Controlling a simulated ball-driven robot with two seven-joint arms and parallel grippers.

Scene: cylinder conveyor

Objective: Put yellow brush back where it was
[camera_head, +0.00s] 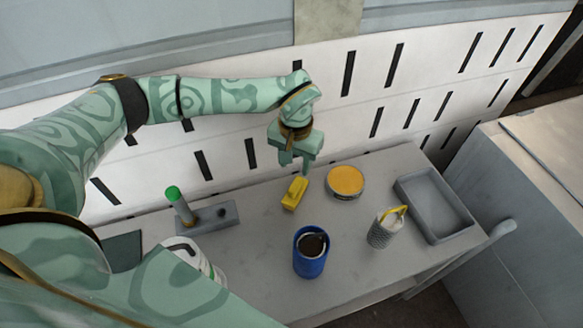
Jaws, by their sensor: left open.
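The yellow brush (295,193) looks like a small yellow block. It appears to rest on the grey table (270,235), left of a round tin. My left gripper (296,167) points down just above and behind the brush, with its jaws apart and nothing between them. Whether a fingertip touches the brush cannot be told. My right gripper is out of view.
A round tin with an orange-yellow top (346,181), a blue cup (309,266), a grey cylinder with a yellow handle (381,235) and a grey tray (410,204) stand rightward. A grey block (218,215) with a green-topped peg (173,194) stands left. A white perforated wall (225,150) rises behind.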

